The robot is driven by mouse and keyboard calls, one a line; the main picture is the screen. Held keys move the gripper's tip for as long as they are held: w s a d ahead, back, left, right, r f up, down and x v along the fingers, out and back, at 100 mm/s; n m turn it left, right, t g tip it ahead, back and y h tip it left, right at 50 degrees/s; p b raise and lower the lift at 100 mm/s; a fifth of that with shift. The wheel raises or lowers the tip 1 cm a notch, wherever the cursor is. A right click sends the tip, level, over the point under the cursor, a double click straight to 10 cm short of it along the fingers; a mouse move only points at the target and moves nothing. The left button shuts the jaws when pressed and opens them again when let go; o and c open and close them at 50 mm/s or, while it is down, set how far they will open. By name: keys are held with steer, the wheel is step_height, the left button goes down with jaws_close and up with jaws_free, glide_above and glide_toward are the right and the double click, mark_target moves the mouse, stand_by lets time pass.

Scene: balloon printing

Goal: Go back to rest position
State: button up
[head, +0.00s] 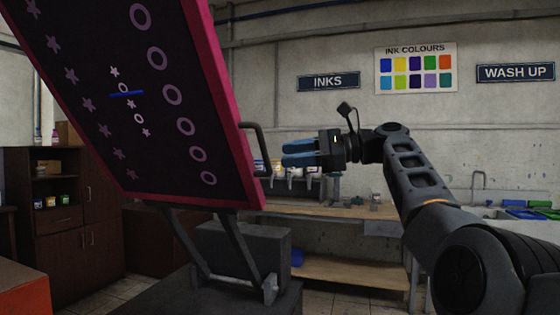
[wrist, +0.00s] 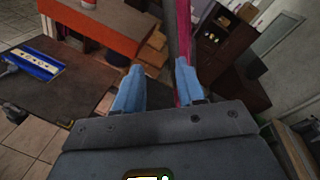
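My gripper (head: 285,154) is at the middle of the head view, raised in the air with its blue fingers pointing left. In the wrist view, the two fingers of my gripper (wrist: 158,72) stand apart, with nothing held between them. Left of it in the head view is a raised, tilted printing screen (head: 222,110) with a pink frame and rows of stars and rings. A dark handle (head: 262,150) sticks out from the frame's right side, left of the fingertips. The frame's pink edge (wrist: 184,30) shows beyond the fingers in the wrist view.
A wooden workbench (head: 340,211) with small containers (head: 297,178) stands behind my gripper. A dark cabinet (head: 70,235) is at the left. A blue tool (wrist: 36,63) lies on a dark surface in the wrist view.

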steer(key=shift+d, duration=0.2)
steer(key=d+f+m+t+h, duration=0.1)
steer(key=d+f+t+h, duration=0.2)
steer(key=f, duration=1.4)
steer(key=d+f+m+t+h, duration=0.1)
steer(key=d+f+t+h, duration=0.25)
steer(key=f, duration=1.35)
steer(key=s+d+f+n+t+h, duration=0.1)
steer(key=s+d+f+h, duration=0.25)
steer(key=s+f, duration=0.7)
steer(key=s+d+f+n+h, duration=0.15)
steer(key=s+d+f, duration=0.5)
steer(key=f, duration=0.65)
steer(key=s+d+f+n+t+h, duration=0.2)
steer(key=s+n+h, duration=0.25)
steer(key=s, duration=2.45)
steer(key=s+a+r+n+t, duration=0.2)
steer(key=s+r+n, duration=0.6)
steer(key=s+r, duration=1.1)
steer(key=shift+s+a+r, duration=0.15)
steer(key=shift+a, duration=0.1)
